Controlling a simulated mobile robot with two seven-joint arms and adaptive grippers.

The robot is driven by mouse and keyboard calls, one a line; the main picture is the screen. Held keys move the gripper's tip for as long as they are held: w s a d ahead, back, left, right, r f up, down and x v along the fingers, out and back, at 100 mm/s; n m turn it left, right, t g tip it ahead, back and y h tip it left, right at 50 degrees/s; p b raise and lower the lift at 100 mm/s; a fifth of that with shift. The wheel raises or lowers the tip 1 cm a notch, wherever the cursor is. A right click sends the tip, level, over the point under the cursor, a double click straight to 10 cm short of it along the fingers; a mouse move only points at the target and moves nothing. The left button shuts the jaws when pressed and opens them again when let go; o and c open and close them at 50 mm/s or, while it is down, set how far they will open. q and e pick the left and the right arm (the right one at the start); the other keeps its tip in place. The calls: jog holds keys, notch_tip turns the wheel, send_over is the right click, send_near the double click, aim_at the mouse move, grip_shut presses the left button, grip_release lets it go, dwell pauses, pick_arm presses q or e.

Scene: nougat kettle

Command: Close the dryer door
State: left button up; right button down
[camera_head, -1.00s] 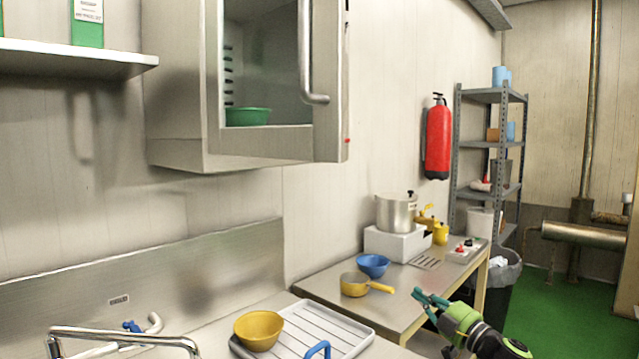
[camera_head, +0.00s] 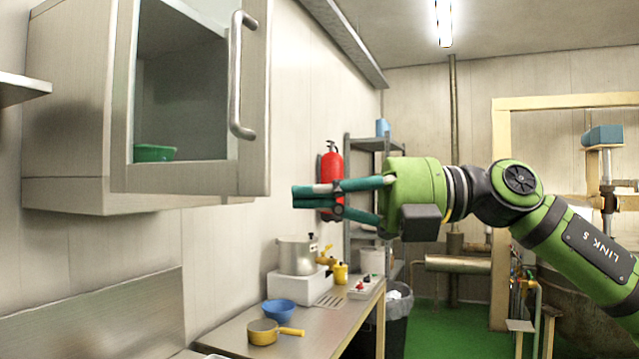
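The dryer is a wall-mounted steel cabinet (camera_head: 75,120) at the upper left. Its door (camera_head: 254,150) has a glass pane and an upright metal handle (camera_head: 234,75) along its right side. The door looks slightly ajar, its handle side standing out from the body, though the gap itself is hard to see. A green bowl (camera_head: 155,153) shows inside. My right gripper (camera_head: 312,196) is raised to the right of the door and below handle height, pointing left. Its teal fingertips lie together with nothing between them. It appears clear of the door. My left gripper is out of view.
Below is a worktable (camera_head: 235,330) with a pot (camera_head: 297,252), a blue bowl (camera_head: 280,311) and a yellow pan (camera_head: 264,331). A red fire extinguisher (camera_head: 332,160) and grey shelving (camera_head: 363,144) stand behind my gripper. The space between gripper and door looks free.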

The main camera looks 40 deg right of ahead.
aim_at(269, 193)
jog(key=w+p, duration=0.1)
jog(key=w, duration=0.1)
jog(key=w+a+p, duration=0.1)
jog(key=w+p, duration=0.1)
jog(key=w+a+p, duration=0.1)
jog(key=w+p, duration=0.1)
jog(key=shift+w+r, duration=0.15)
jog(key=shift+w+d, duration=0.15)
jog(key=shift+d, duration=0.25)
jog(key=shift+a, duration=0.15)
